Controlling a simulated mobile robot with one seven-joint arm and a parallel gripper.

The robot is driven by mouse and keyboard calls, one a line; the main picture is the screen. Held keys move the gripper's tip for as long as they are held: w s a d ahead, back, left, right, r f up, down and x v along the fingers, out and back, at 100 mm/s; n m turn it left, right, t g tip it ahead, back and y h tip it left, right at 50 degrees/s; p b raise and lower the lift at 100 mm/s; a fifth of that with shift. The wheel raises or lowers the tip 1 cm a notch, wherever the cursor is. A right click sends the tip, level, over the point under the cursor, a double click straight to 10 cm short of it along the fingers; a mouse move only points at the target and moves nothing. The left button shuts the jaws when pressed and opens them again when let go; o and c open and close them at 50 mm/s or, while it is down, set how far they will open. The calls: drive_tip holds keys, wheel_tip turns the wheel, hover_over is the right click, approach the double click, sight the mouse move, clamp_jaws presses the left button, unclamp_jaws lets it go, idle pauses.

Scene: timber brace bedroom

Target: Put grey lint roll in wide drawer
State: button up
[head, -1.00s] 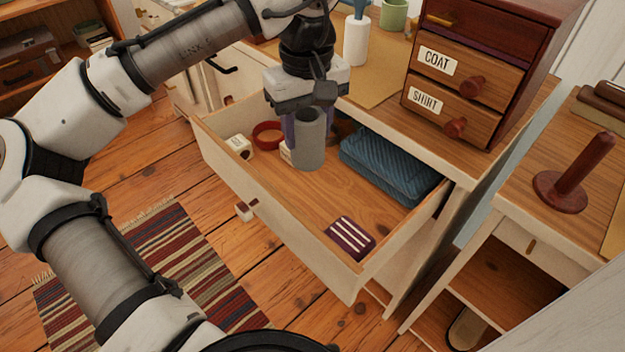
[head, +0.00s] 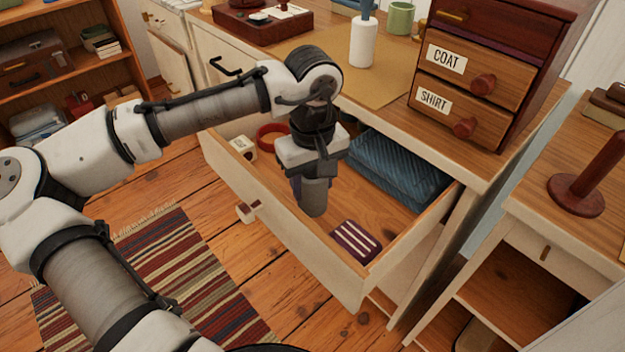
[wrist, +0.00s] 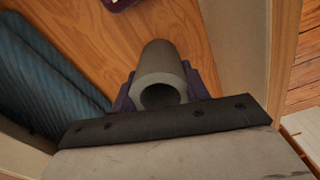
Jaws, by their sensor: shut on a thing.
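The grey lint roll (head: 313,200) is a hollow grey cylinder held upright in my gripper (head: 312,182). In the wrist view the roll (wrist: 160,72) shows its open end between the purple fingers, with my gripper (wrist: 163,90) shut on it. The wide drawer (head: 300,243) is pulled out from the desk, with cream walls and a wooden floor. The roll is inside the drawer's outline, low and near its front wall. I cannot tell whether its lower end touches the drawer floor.
In the drawer lie a blue ribbed folded cloth (head: 395,172), a dark striped pouch (head: 356,241), a red ring (head: 272,136) and a small cream box (head: 243,148). A small drawer cabinet (head: 470,75) stands on the desk. Bare drawer floor shows between cloth and pouch.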

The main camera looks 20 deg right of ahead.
drive_tip(key=shift+f, duration=0.2)
drive_tip(key=o, duration=1)
drive_tip(key=shift+r, duration=0.2)
wheel_tip(320, 180, up, 12)
drive_tip(key=p, duration=0.2)
drive_tip(key=shift+p, duration=0.3)
